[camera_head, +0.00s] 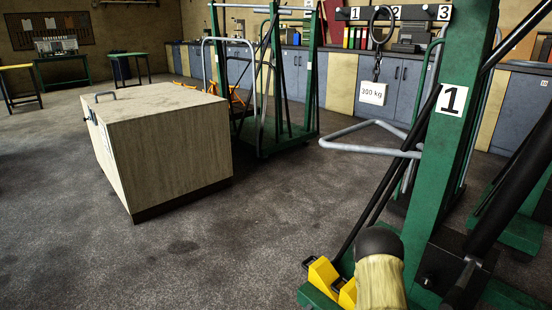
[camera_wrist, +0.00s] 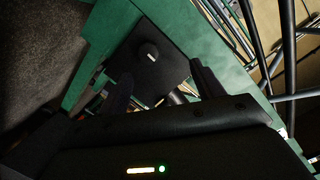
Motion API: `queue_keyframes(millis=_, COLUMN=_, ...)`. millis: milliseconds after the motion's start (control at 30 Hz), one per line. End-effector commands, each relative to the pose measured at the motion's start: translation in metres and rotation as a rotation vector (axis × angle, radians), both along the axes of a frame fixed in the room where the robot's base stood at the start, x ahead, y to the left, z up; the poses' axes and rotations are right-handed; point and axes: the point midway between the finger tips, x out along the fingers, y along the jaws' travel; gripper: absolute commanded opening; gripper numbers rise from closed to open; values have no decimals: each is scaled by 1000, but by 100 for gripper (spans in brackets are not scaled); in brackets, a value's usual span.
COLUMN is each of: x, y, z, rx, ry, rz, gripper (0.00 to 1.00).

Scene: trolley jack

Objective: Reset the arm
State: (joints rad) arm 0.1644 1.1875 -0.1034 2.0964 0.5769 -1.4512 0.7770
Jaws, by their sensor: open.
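My gripper (camera_wrist: 162,84) shows in the wrist view as two dark fingers spread apart, with nothing seen held between them. Beyond the fingers are a green steel beam (camera_wrist: 105,42) and a dark plate with a round bolt head (camera_wrist: 148,52). In the head view, a green post marked 1 (camera_head: 443,150) stands close on the right, with black rods beside it. A black-capped, pale rounded piece (camera_head: 380,280) is at the bottom, in front of the green base; I cannot tell what it is. My gripper cannot be made out in the head view.
Yellow blocks (camera_head: 325,275) sit on the green base. A grey tubular handle (camera_head: 365,148) juts left from the post. A 200 kg tag (camera_head: 373,93) hangs behind it. A large pale box (camera_head: 165,140) stands left, before another green frame (camera_head: 316,80). The floor between is clear.

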Motion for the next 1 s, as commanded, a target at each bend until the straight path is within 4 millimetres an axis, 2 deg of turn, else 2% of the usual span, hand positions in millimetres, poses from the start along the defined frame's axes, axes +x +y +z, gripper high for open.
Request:
queue_keyframes(millis=33, x=8, y=9, z=20, rx=30, ry=33, rz=26, gripper=67)
queue_keyframes(millis=200, x=19, y=42, z=56, rx=117, ry=191, rz=134, gripper=67)
queue_keyframes(millis=367, x=18, y=81, z=92, rx=175, ry=345, rz=267, gripper=67)
queue_keyframes(millis=467, x=11, y=106, z=115, rx=196, ry=442, rz=358, gripper=67)
queue_keyframes(millis=567, x=-1, y=131, z=139, rx=206, ry=541, rz=456, gripper=67)
queue_keyframes(millis=767, x=-42, y=177, z=186, rx=195, ry=744, rz=662, gripper=67)
queue_keyframes(millis=1000, x=-111, y=218, z=236, rx=128, ry=989, rz=904, gripper=67)
